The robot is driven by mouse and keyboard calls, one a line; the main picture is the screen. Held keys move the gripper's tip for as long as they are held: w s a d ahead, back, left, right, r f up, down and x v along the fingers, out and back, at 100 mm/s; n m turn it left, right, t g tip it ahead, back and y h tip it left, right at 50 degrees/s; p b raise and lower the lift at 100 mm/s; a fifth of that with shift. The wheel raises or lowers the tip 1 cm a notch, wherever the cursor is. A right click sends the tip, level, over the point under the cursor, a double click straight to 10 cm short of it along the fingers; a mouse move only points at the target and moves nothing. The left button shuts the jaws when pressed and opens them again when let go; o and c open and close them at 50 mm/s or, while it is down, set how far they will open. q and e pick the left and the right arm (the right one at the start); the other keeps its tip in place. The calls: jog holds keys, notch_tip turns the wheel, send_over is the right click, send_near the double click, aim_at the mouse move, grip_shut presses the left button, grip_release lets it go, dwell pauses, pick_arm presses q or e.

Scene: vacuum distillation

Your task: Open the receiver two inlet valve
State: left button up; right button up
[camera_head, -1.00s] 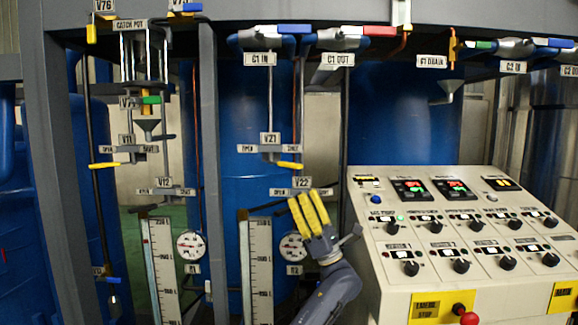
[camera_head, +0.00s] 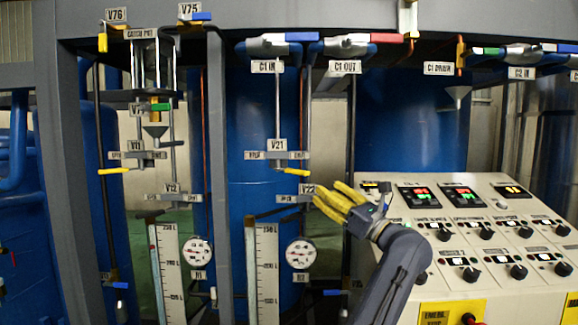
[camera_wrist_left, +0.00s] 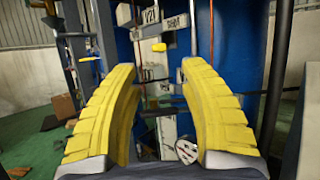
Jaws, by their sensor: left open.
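The V21 label (camera_head: 277,145) sits above an OPEN/SHUT plate on the pipe over the right-hand level gauge. Its yellow handle (camera_head: 297,172) lies to the right, under the SHUT end; it also shows in the left wrist view (camera_wrist_left: 159,47). The V22 label (camera_head: 307,190) is just below, partly covered by my fingers, and its handle is hidden. My left gripper (camera_head: 325,200) is below and right of the V21 handle. In the left wrist view its fingers (camera_wrist_left: 160,68) are apart with nothing gripped between them, and the yellow handle appears beyond their tips. My right gripper is not in view.
A control panel (camera_head: 450,222) with knobs and displays stands close at the right. A grey frame post (camera_head: 218,180) and the left valve column with the V12 label (camera_head: 171,188) are to the left. A level gauge (camera_head: 267,275) and a dial (camera_head: 301,253) are below.

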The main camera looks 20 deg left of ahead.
pick_arm(q)
send_near(280, 157)
jog(key=x, duration=0.5)
jog(key=shift+w+a, duration=0.1)
jog(key=shift+a, duration=0.1)
dwell(0.3)
grip_shut()
dwell(0.3)
